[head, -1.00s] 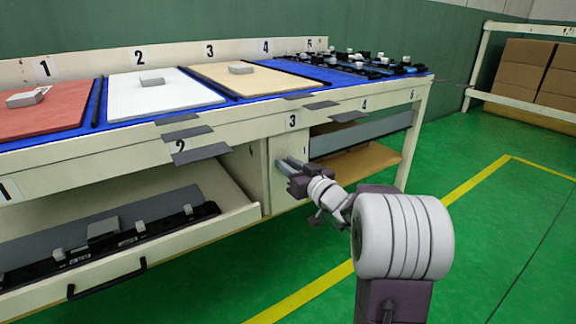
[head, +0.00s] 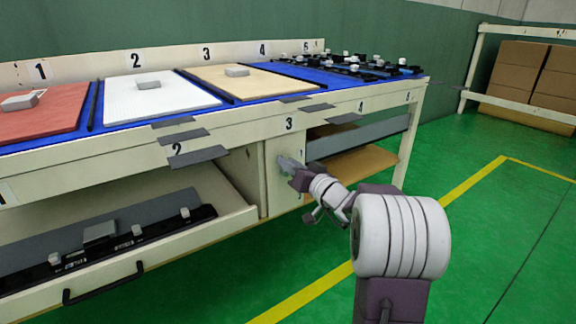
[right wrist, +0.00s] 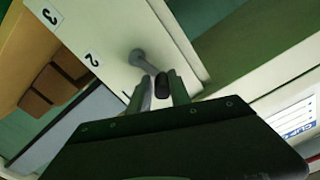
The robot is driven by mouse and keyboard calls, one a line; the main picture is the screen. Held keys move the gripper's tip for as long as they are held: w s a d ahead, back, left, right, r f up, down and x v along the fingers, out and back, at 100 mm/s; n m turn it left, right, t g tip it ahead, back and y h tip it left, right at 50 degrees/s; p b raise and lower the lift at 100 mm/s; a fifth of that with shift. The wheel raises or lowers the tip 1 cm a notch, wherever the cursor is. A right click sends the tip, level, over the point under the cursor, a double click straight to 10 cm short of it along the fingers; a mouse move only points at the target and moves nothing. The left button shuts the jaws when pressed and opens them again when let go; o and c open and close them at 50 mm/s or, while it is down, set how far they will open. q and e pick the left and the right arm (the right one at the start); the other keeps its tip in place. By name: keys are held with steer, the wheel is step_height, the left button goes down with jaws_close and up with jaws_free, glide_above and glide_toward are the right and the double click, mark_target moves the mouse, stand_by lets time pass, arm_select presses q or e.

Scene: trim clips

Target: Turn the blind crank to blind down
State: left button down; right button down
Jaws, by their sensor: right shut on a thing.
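The blind crank (right wrist: 142,62) is a grey round hub and arm on the cream panel (right wrist: 118,70), with a dark handle end (right wrist: 162,86), in the right wrist view. My right gripper (right wrist: 163,92) has its two fingers on either side of the dark handle end and is shut on it. In the head view, the right gripper (head: 288,166) is at the cream panel under the number 3, and the crank is mostly hidden by its fingers. No blind can be made out for certain. My left gripper is not in view.
A long workbench carries red, white and tan boards (head: 238,88) and a blue area (head: 330,78) with clips. An open drawer (head: 130,262) with a black handle sticks out at left. Open green floor (head: 480,240) lies at right; boxes (head: 520,70) stand behind.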

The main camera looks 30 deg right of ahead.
steer(key=shift+d+f+m, duration=0.15)
steer(key=shift+d+m, duration=0.1)
steer(key=shift+m, duration=0.65)
steer(key=shift+d+m, duration=0.2)
steer(key=shift+m, duration=0.2)
